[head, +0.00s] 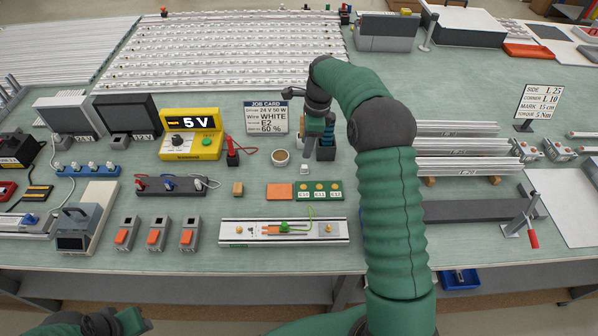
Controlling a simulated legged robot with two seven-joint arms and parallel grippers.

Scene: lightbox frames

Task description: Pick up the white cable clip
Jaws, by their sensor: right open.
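A small white piece (305,169), which looks like the white cable clip, sits on the green bench just right of a small round cup. It is too small to make out its shape. My right gripper (309,154) points down from the bent right arm and hangs just above and behind the white piece. It is open, and nothing shows between its fingers. Part of my left arm shows at the bottom left edge, in front of the bench; its end (132,321) is dark and its fingers cannot be made out.
A dark blue holder (326,149) stands close right of my right gripper. The brown-filled cup (281,157) and job card (266,117) are to its left. An orange pad (280,191), a green board (320,190) and a rail (250,232) lie nearer.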

